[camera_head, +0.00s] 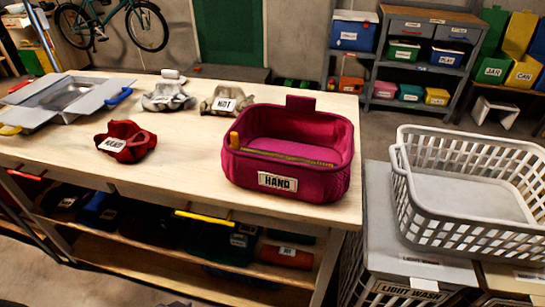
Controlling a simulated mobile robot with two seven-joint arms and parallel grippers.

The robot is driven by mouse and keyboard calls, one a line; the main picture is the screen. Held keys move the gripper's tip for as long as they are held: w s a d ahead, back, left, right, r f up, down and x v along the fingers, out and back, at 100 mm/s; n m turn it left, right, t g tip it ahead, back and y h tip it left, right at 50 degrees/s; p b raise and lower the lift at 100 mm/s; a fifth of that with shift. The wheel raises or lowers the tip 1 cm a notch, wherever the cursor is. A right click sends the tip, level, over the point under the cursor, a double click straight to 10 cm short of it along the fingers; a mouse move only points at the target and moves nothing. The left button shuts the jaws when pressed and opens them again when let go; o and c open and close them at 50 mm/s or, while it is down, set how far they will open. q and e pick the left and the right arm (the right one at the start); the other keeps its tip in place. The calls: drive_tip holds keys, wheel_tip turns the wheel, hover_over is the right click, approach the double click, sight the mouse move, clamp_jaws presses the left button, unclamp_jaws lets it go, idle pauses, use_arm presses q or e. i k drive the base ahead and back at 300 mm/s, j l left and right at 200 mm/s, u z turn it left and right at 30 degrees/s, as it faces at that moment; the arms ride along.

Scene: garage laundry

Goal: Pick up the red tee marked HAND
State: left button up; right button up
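A crumpled red cloth item (127,153), which looks like the tee, lies on the wooden table, left of the middle. It bears a white label whose dark word is too small to read surely. The only label I clearly read as HAND is on the front of a magenta basket (325,190) at the table's right end. A yellow stick-like thing lies in the basket along its near side. Neither of my grippers shows in this view.
Two pale crumpled cloths (168,99) (226,101) lie behind the red one; the right one has a label. A grey open box (95,97) is at left. A white laundry basket (470,220) stands right of the table (190,183). The table's front middle is clear.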

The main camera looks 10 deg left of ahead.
sight(124, 141)
drive_tip(key=u, duration=1.35)
drive_tip(key=z, duration=0.4)
drive_tip(key=j+z, duration=0.15)
drive_tip(key=z, duration=0.7)
drive_tip(key=j+z, duration=0.15)
drive_tip(key=z, duration=0.25)
drive_tip(key=j+z, duration=0.75)
drive_tip(key=k+j+z, duration=0.45)
drive_tip(key=j, duration=0.15)
drive_tip(key=k+j+z, duration=0.1)
drive_tip(key=j, duration=0.25)
drive_tip(key=k+j, duration=0.25)
drive_tip(key=j+z, duration=0.05)
drive_tip(key=j, duration=0.05)
